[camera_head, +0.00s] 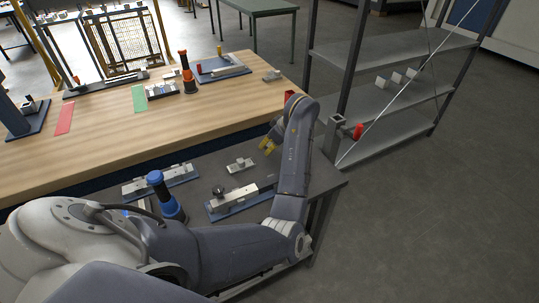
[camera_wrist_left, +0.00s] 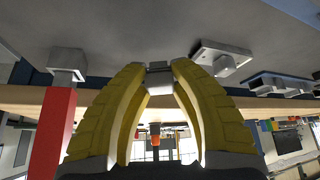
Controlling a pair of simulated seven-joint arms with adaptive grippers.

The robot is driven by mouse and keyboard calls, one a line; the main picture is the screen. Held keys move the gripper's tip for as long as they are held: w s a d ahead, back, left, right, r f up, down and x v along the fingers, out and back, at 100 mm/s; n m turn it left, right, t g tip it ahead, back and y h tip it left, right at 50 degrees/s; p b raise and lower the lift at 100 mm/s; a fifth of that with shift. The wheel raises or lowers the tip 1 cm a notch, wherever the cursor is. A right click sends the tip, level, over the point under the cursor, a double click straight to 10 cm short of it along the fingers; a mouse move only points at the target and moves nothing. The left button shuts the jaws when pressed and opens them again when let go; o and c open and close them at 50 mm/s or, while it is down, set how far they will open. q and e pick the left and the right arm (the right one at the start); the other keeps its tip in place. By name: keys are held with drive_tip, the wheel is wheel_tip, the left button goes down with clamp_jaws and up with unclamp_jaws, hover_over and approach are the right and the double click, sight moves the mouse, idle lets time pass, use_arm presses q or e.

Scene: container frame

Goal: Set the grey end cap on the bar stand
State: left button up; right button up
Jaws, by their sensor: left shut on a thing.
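My left gripper (camera_head: 268,146) has yellow fingers and hangs above the back right part of the low dark table. In the left wrist view my left gripper (camera_wrist_left: 158,78) is shut on a small grey piece, which looks like the grey end cap (camera_wrist_left: 158,70). The piece is too small to make out in the head view. A red bar with a grey block at its end (camera_wrist_left: 52,130) is beside the gripper in the left wrist view, apart from it; it may be the bar stand. A red end (camera_head: 292,97) shows behind my forearm in the head view. My right gripper is not in view.
The low dark table (camera_head: 205,166) bears a small light block (camera_head: 240,165), two blue trays with grey parts (camera_head: 240,200) and a blue-and-black post (camera_head: 160,188). The wooden bench (camera_head: 110,128) rises behind. A grey shelf (camera_head: 390,135) stands right.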

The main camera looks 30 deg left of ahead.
sight(267, 158)
use_arm(q)
drive_tip(key=shift+f, duration=2.15)
drive_tip(key=shift+f, duration=0.15)
drive_tip(key=o, duration=0.9)
drive_tip(key=shift+v, duration=2.9)
drive_tip(key=shift+a, duration=0.1)
